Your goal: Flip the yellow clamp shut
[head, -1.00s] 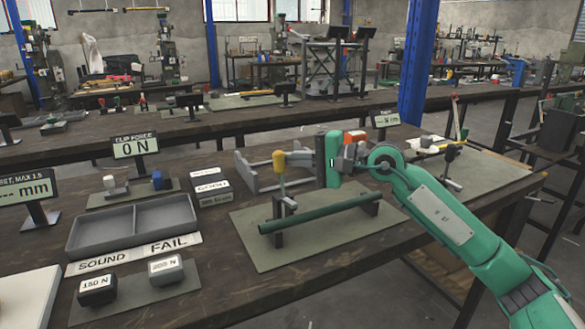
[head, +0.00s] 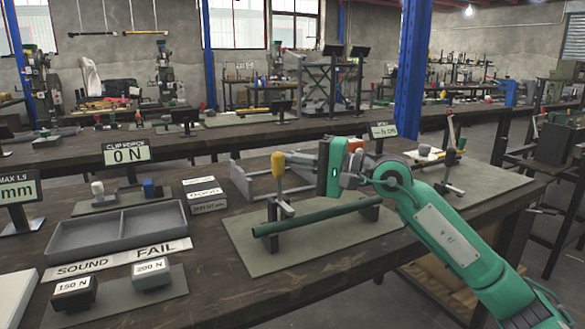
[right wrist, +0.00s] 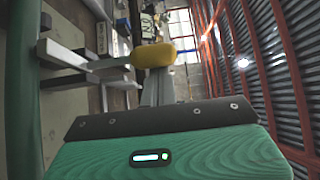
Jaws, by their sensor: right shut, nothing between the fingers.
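The yellow clamp handle (head: 278,165) stands upright on its grey lever above the green mat (head: 250,262), beside a long green tube (head: 318,216) resting on dark supports. My right gripper (head: 294,159) is shut and empty, its fingers pointing left, just right of the handle's upper part in the head view. In the right wrist view the yellow handle (right wrist: 153,54) lies just beyond the fingertips (right wrist: 157,80); whether they touch is unclear. My left gripper is in neither view.
A display reading 0 N (head: 126,154) stands behind a grey two-part tray (head: 118,230) marked SOUND and FAIL. Blocks marked 150 N (head: 73,294) and 200 N (head: 151,272) sit in front. Another stand (head: 449,160) is at right. The mat's front is clear.

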